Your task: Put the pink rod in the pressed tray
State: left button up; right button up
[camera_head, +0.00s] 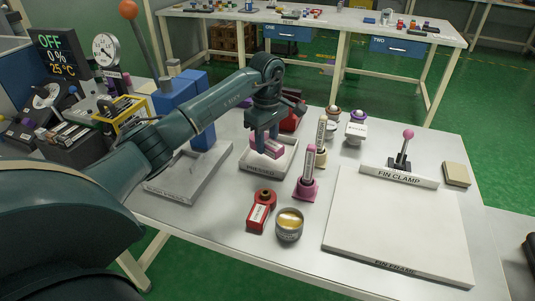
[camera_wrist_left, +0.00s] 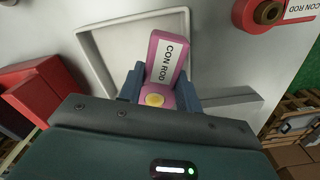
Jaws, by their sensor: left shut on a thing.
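My left gripper (camera_head: 266,137) is shut on the pink rod (camera_head: 268,147), whose white label reads CON ROD in the left wrist view (camera_wrist_left: 165,60). The rod lies between the two fingers (camera_wrist_left: 158,88) and has a yellowish round spot near its lower end. The gripper points down over the small white tray (camera_head: 246,172), whose front label is partly legible. The tray's raised rim also shows behind the rod in the left wrist view (camera_wrist_left: 100,58). I cannot tell whether the rod touches the tray floor. My right gripper is not in view.
A red rod (camera_head: 258,218) and a round tin (camera_head: 289,226) stand in front of the tray. A pink holder (camera_head: 305,190) stands to its right. A larger grey tray (camera_head: 185,190) and blue press (camera_head: 205,130) are left. The FIN CLAMP board (camera_head: 395,225) is right.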

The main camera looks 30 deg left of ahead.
aim_at(267, 163)
pick_arm(q)
jog(key=shift+f, duration=2.15)
jog(key=shift+f, duration=0.2)
jog(key=o, duration=0.9)
notch_tip(267, 163, up, 12)
jog(key=shift+r, duration=0.2)
jog(key=shift+s, duration=0.1)
